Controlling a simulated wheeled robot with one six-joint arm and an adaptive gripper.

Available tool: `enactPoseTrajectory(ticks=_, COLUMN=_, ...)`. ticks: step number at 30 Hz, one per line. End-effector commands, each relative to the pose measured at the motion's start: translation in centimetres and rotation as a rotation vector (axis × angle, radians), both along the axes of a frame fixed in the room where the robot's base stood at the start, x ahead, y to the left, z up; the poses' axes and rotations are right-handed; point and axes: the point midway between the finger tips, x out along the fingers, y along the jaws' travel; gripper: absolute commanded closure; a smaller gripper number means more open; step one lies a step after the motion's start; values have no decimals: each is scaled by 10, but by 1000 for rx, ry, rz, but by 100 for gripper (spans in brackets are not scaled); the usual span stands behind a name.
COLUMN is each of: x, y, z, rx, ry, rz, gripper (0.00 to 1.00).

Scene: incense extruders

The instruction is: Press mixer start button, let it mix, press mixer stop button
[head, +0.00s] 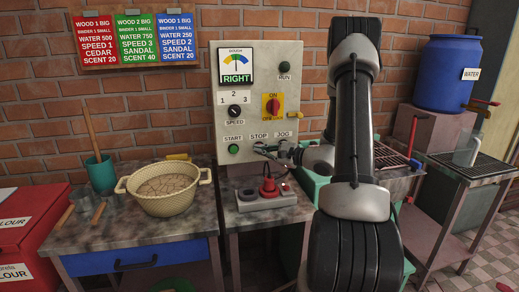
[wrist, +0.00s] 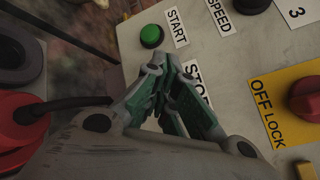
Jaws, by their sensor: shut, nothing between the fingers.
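The mixer control panel (head: 265,112) is a pale upright plate on the brick wall. Its green start button (head: 234,149) sits at the lower left; it also shows in the wrist view (wrist: 151,36), uncovered. The STOP label (head: 258,136) is partly covered by the fingers in the wrist view. The stop button below it is hidden behind my gripper. My gripper (head: 259,148) is shut and empty, its tips at the panel under the STOP label; I cannot tell whether they touch the button. In the wrist view the fingertips (wrist: 165,62) lie beside the start button.
A dough gauge (head: 236,66) reads RIGHT. The speed knob (head: 234,111), red switch (head: 273,105) and run lamp (head: 284,67) are above. A red plug on a grey socket block (head: 264,201) sits below my gripper. A cream bowl (head: 165,190) stands left.

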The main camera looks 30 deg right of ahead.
Motion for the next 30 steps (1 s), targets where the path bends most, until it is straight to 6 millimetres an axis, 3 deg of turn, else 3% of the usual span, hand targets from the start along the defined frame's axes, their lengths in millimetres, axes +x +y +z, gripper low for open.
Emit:
enactPoseTrajectory(ticks=5, x=-5, y=1, z=0, rx=0, ry=1, rz=-1, gripper=100)
enactPoseTrajectory(ticks=18, x=-44, y=13, z=0, rx=0, ry=0, rz=0, gripper=100)
enactPoseTrajectory(ticks=30, x=-48, y=14, z=0, rx=0, ry=-1, rz=1, gripper=100)
